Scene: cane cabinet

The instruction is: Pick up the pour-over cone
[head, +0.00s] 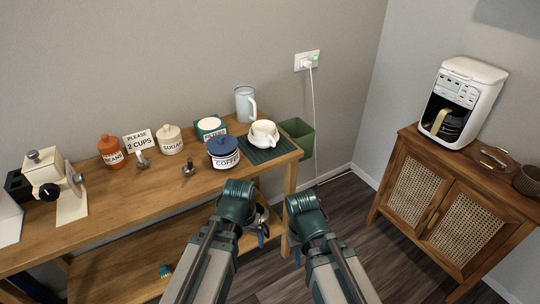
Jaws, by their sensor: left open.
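The white piece with a side handle and a wide round base (263,133), which looks like the pour-over cone, stands upright on a dark green ribbed mat (283,149) at the right end of the wooden counter. My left gripper (262,228) is open and looks empty, in front of and below the counter's right end, well apart from the cone. My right gripper (297,255) is mostly hidden behind its own arm, to the right of the counter; its jaws cannot be made out.
A blue-lidded coffee jar (222,153) stands close left of the cone, and a pale jug (245,104) behind it. A green bin (299,138) is beyond the counter's end. A coffee maker (461,103) stands on the cane cabinet (457,220).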

